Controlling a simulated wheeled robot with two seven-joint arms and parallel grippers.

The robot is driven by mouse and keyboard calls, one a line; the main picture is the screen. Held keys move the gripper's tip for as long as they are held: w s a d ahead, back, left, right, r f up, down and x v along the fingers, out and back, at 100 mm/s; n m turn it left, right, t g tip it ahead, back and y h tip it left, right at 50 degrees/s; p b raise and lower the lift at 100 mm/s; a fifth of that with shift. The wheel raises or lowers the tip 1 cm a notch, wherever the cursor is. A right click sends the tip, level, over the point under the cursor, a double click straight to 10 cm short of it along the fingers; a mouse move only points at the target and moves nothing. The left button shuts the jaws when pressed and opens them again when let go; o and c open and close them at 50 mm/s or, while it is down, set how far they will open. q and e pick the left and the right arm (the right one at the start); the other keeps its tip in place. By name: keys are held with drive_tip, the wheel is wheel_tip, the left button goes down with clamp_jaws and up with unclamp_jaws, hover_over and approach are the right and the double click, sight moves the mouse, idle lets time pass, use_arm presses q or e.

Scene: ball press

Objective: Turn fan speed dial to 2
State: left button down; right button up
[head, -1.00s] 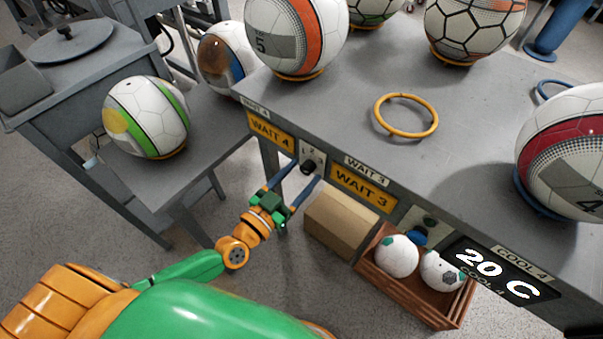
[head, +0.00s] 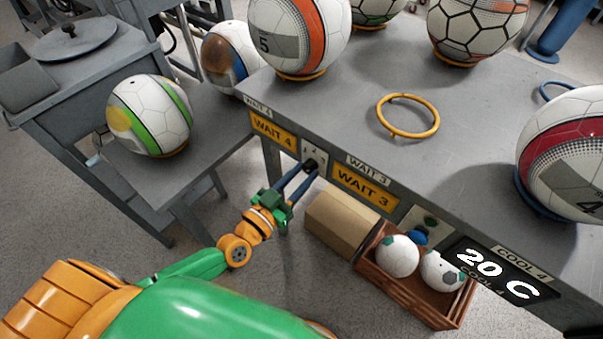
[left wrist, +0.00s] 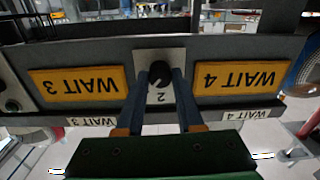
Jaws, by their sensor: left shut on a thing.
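The fan speed dial (head: 309,163) is a small black knob on a light plate on the table's front edge, between the WAIT 4 and WAIT 3 signs. In the left wrist view the dial (left wrist: 160,70) shows upside down, with a digit 2 on the plate beside it. My left gripper (head: 311,170) has its blue fingers shut on the dial. In the left wrist view the left gripper's fingers (left wrist: 160,80) lie on both sides of the knob. The fingers partly hide the plate, and I cannot tell where the knob points. My right gripper is not in view.
A yellow WAIT 4 sign (head: 273,131) and a yellow WAIT 3 sign (head: 365,188) flank the dial. A cardboard box (head: 338,221) and a wooden crate (head: 413,294) with balls stand below. A "20 C" display (head: 503,273) is to the right. Balls and a yellow ring (head: 408,116) are on the table (head: 470,130).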

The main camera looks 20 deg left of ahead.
use_arm(q)
drive_tip(key=n, duration=0.4)
drive_tip(key=shift+n, duration=1.9)
drive_tip(key=c, duration=0.5)
unclamp_jaws()
drive_tip(key=shift+d, duration=0.1)
drive_tip(key=shift+c, duration=0.2)
